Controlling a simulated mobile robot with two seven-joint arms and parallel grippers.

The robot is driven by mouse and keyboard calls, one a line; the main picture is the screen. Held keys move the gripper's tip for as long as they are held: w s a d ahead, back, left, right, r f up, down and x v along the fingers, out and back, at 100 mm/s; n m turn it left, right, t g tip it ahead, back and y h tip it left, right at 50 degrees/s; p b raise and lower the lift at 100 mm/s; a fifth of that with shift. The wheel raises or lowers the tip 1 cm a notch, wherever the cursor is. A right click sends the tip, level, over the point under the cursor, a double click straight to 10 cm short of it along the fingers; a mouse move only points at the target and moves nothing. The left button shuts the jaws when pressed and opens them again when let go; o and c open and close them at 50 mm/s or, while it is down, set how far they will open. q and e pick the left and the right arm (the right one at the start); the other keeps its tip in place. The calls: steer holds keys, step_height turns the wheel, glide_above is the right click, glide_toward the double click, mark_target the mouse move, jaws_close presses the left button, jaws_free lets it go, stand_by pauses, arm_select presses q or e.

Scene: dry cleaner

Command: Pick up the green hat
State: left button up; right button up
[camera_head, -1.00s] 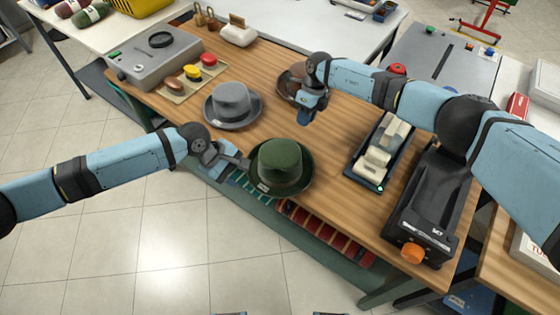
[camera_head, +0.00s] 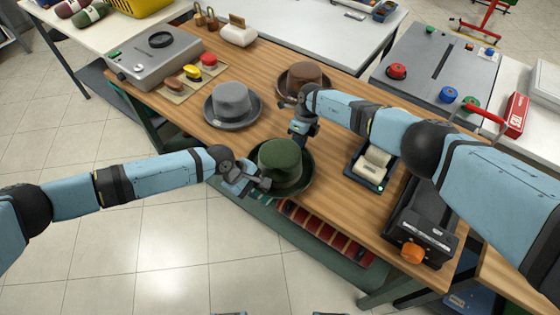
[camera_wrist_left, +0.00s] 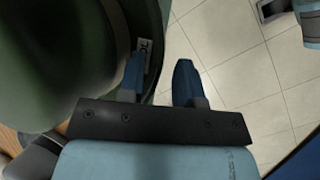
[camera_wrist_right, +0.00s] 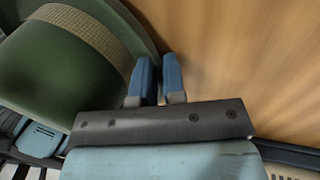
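The green hat (camera_head: 280,158) sits at the near edge of the wooden table, crown up. My left gripper (camera_head: 262,186) is at its near left brim. In the left wrist view, the left gripper (camera_wrist_left: 160,75) is open, with the brim (camera_wrist_left: 80,85) behind one finger and floor showing through the gap; a white tag (camera_wrist_left: 145,52) is on the hat. My right gripper (camera_head: 300,138) is at the far brim. In the right wrist view, the right gripper (camera_wrist_right: 158,78) has its fingers close together at the brim edge, seemingly shut on it, and the hat's tan band (camera_wrist_right: 85,28) shows.
A grey hat (camera_head: 232,104) and a brown hat (camera_head: 303,78) stand farther back. A dark tray (camera_head: 366,178) and a black device (camera_head: 425,225) are to the right. A grey machine (camera_head: 155,58) stands at the far left. Bare wood lies right of the green hat.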

arm_select(q)
jaws_close()
arm_select(e)
jaws_close()
steer(key=shift+r, duration=0.1)
